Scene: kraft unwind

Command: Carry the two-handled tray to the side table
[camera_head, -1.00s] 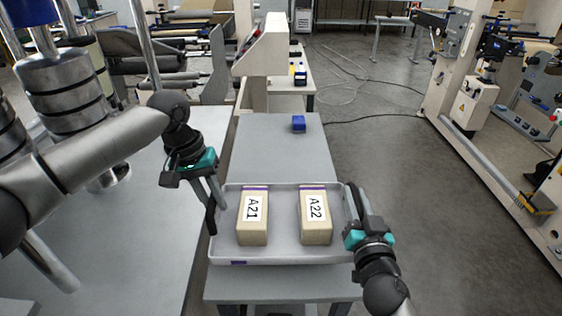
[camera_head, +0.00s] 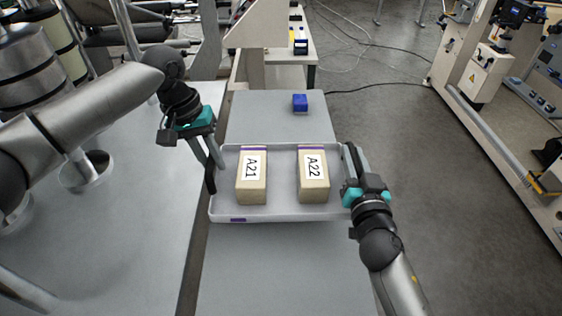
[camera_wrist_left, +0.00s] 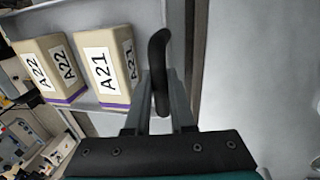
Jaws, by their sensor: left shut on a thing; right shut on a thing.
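The pale grey tray (camera_head: 285,214) is over the narrow grey table (camera_head: 262,105), which looks like the side table. I cannot tell whether it touches the top. Inside stand two tan blocks, labelled A21 (camera_head: 251,190) and A22 (camera_head: 314,190). My left gripper (camera_head: 214,164) is shut on the tray's black left handle (camera_head: 209,179); the left wrist view shows this handle (camera_wrist_left: 159,62) between the fingers (camera_wrist_left: 157,105). My right gripper (camera_head: 352,172) is shut at the tray's right end, where its fingers and the handle are mostly hidden.
A small blue box (camera_head: 300,103) sits on the table beyond the tray. A wide grey bench (camera_head: 140,225) stands close on the left, with metal rolls. Floor to the right is open up to a beige machine (camera_head: 490,70). A cable crosses the floor.

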